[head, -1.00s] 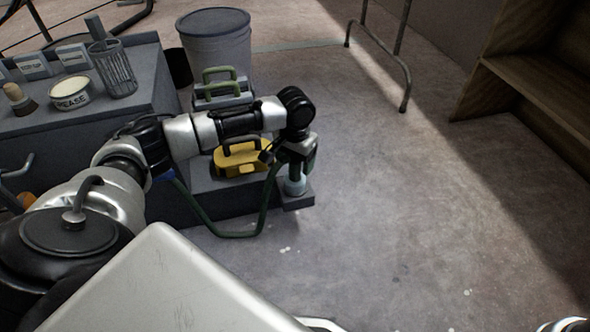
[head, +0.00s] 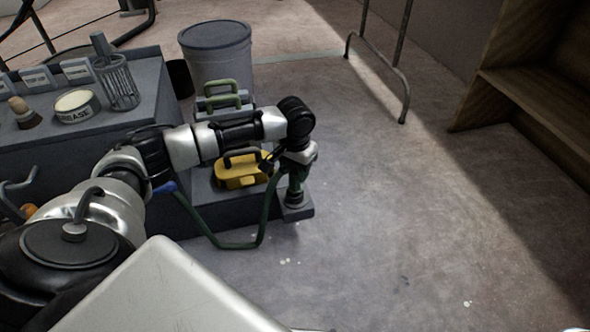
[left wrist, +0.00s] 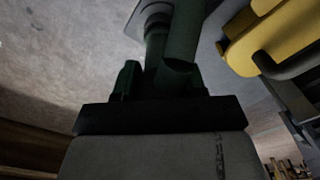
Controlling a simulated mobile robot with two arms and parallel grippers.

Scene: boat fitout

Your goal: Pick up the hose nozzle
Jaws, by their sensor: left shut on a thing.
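My left gripper (head: 296,184) points down at the corner of the low grey step and is shut on a dark green piece, which I take to be the hose nozzle (head: 295,196). In the left wrist view the dark green nozzle (left wrist: 180,40) rises between the two fingers, with a round tube end facing the camera. A green hose (head: 232,245) hangs in a loop beside the arm and runs up toward the gripper. The nozzle's lower end is close to the step; I cannot tell whether they touch. My right gripper is not in view.
A yellow case (head: 243,171) with a dark handle sits on the step (head: 225,205), left of my gripper. Behind are a green-handled box (head: 222,98) and a grey bin (head: 217,60). A bench (head: 130,125) holds a grease tin (head: 77,106). The floor to the right is open.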

